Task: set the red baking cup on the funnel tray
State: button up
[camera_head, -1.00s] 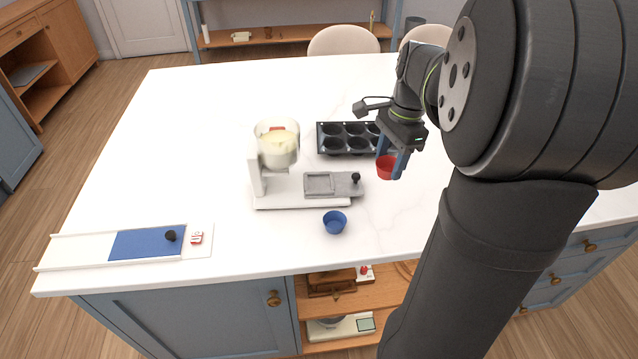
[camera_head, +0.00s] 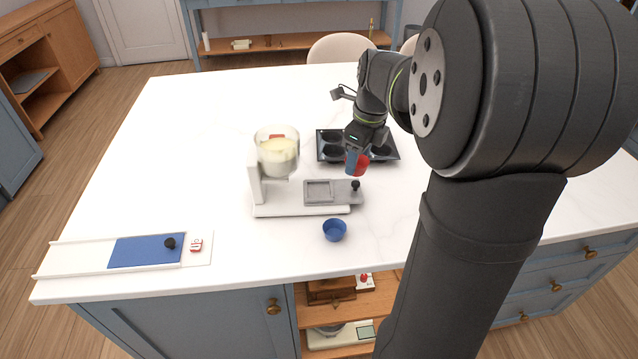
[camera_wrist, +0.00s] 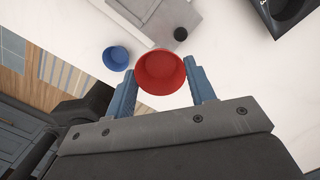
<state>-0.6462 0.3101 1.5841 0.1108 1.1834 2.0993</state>
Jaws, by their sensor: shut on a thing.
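The red baking cup (camera_wrist: 160,73) is held between the two blue fingers of my gripper (camera_wrist: 163,90) in the wrist view, its open top facing the camera. In the head view the red cup (camera_head: 361,166) shows partly behind a finger of my gripper (camera_head: 356,161), raised near the front edge of the muffin tin. The funnel machine (camera_head: 257,185) stands to the left, with a bowl of pale batter on top. Its grey tray (camera_head: 337,197), with a square recess and a black knob (camera_head: 355,185), is just below and left of the cup.
A blue cup (camera_head: 334,231) stands on the white counter in front of the machine. The dark muffin tin (camera_head: 332,158) lies behind my gripper. A blue sliding panel (camera_head: 146,251) with a black knob is at the front left.

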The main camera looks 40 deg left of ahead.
jog(key=s+a+f, duration=0.1)
jog(key=a, duration=0.2)
jog(key=a+f, duration=0.2)
jog(key=a, duration=0.1)
jog(key=s+a+f, duration=0.1)
jog(key=a+f, duration=0.1)
jog(key=shift+s+a+f, duration=0.25)
jog(key=shift+s+a, duration=0.05)
jog(key=shift+a, duration=0.1)
jog(key=shift+f, duration=2.05)
jog(key=shift+f, duration=0.2)
jog(key=o, duration=1)
jog(key=shift+c, duration=0.2)
jog(key=shift+r, duration=0.1)
notch_tip(320, 180, up, 12)
jog(key=d, duration=0.1)
jog(key=shift+d, duration=0.2)
